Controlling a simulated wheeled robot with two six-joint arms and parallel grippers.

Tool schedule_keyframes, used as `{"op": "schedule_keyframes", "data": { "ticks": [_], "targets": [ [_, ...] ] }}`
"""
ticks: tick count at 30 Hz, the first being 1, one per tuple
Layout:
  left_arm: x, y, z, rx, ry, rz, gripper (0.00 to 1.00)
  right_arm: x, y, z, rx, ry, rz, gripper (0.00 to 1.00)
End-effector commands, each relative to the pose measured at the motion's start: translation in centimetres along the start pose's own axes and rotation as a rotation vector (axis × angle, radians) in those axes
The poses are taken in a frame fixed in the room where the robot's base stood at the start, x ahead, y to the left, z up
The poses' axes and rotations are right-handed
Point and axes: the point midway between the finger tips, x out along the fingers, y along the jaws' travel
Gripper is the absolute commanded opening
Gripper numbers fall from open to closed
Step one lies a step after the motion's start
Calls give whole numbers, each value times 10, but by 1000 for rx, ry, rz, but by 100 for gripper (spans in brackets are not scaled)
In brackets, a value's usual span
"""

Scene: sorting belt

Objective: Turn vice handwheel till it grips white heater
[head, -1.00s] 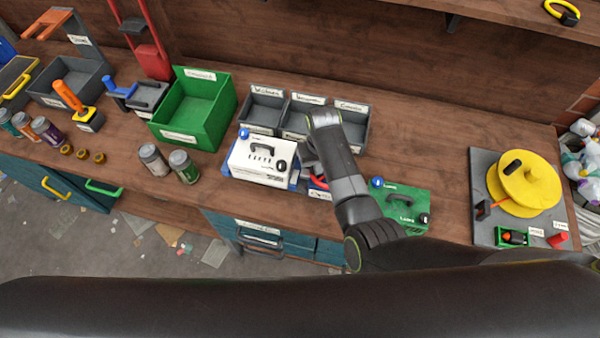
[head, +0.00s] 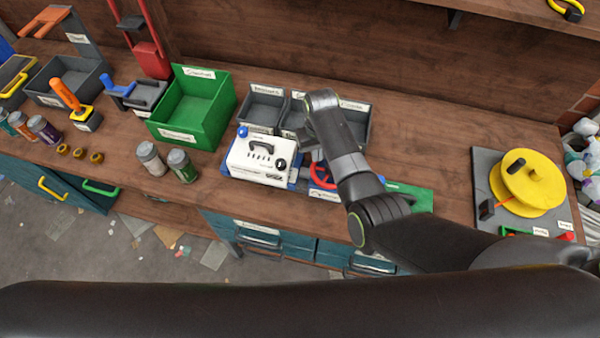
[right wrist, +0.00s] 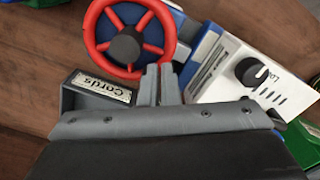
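The white heater (head: 262,162) with a black handle and a dark knob sits by the blue vice (head: 298,182) at the bench front; whether the jaws touch it is hidden. The vice's red handwheel (head: 321,177) is partly covered by my right arm in the head view. In the right wrist view the handwheel (right wrist: 145,22) shows with its dark hub, and the heater (right wrist: 250,65) is to its right. My right gripper (right wrist: 165,68) has its fingers together, tips at the wheel's lower right rim; contact is unclear. My left gripper is out of view.
Grey labelled bins (head: 262,110) stand behind the heater; a green crate (head: 190,112) is left of it. Cans (head: 182,165) stand near the front edge.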

Motion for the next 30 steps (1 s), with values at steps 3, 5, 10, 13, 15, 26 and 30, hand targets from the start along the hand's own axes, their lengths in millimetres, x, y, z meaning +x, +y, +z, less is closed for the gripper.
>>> {"op": "schedule_keyframes", "data": {
  "ticks": [3,5,10,13,15,26,30],
  "targets": [
    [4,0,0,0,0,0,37,-1,4,-8,-3,12,-2,0],
    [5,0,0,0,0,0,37,-2,6,-12,-4,14,-3,0],
    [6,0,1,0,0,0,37,-3,14,-18,-4,17,-3,0],
    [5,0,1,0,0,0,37,-4,12,-18,-5,19,-4,0],
    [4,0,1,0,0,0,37,-5,12,-18,-5,20,-5,0],
    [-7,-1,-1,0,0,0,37,-7,5,-14,-6,22,-7,0],
    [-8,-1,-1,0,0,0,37,-6,3,-13,-6,23,-8,0]
  ]
}}
